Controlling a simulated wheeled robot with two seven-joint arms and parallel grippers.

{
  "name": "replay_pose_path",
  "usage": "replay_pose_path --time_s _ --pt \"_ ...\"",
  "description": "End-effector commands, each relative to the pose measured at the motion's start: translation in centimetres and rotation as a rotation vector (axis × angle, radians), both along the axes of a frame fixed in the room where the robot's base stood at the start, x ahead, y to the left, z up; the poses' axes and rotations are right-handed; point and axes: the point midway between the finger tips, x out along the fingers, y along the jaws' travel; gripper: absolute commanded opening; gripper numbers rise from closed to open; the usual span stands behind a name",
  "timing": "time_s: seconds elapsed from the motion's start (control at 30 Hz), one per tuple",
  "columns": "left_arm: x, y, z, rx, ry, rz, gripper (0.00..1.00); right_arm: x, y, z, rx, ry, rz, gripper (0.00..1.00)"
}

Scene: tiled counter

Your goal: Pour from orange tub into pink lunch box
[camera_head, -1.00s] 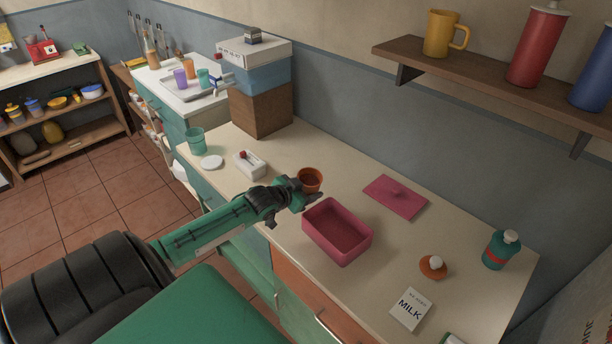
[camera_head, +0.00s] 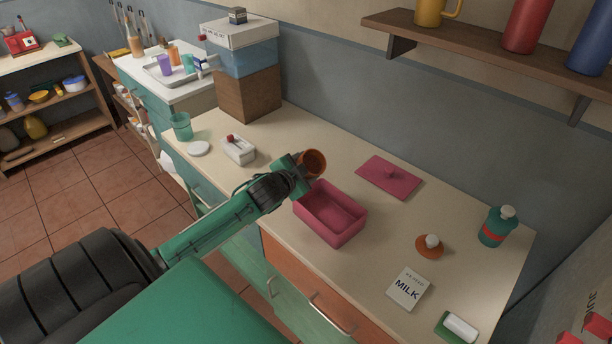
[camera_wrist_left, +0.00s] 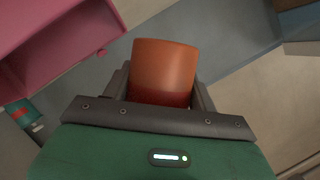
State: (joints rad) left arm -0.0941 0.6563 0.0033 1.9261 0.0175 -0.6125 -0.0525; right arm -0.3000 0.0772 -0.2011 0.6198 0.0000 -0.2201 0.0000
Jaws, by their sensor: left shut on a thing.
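My left gripper (camera_head: 306,172) is shut on the orange tub (camera_head: 315,160). The tub is tilted, with its open mouth turned toward the right in the head view. It is held at the back left corner of the pink lunch box (camera_head: 351,225), near its rim. The lunch box stands open on the counter and its visible inside looks empty. In the left wrist view the tub (camera_wrist_left: 165,68) sits between the fingers, and the lunch box (camera_wrist_left: 50,40) shows at upper left. The tub's contents cannot be made out. My right gripper is not in view.
A pink lid (camera_head: 390,177) lies behind the lunch box. An orange lid with a white knob (camera_head: 430,246), a milk carton (camera_head: 407,289) and a teal bottle (camera_head: 495,228) are to the right. A white box (camera_head: 238,150) and a green cup (camera_head: 181,127) are to the left.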

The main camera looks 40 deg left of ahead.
Motion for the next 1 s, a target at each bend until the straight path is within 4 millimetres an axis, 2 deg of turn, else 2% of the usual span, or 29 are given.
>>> replay_pose_path --time_s 0.03,0.3,0.6,1.0 --pt "0.0 0.0 -0.5 0.020 -0.004 -0.001 0.24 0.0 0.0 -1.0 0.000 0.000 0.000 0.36" --pt "0.0 0.2 -0.8 0.125 -0.015 -0.001 0.24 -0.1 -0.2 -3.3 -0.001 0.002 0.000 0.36" --pt "0.0 0.3 -1.1 0.209 -0.022 -0.001 0.24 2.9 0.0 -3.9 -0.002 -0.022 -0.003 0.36" --pt "0.0 0.3 -0.8 0.286 -0.031 0.000 0.24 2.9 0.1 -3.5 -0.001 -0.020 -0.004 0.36"
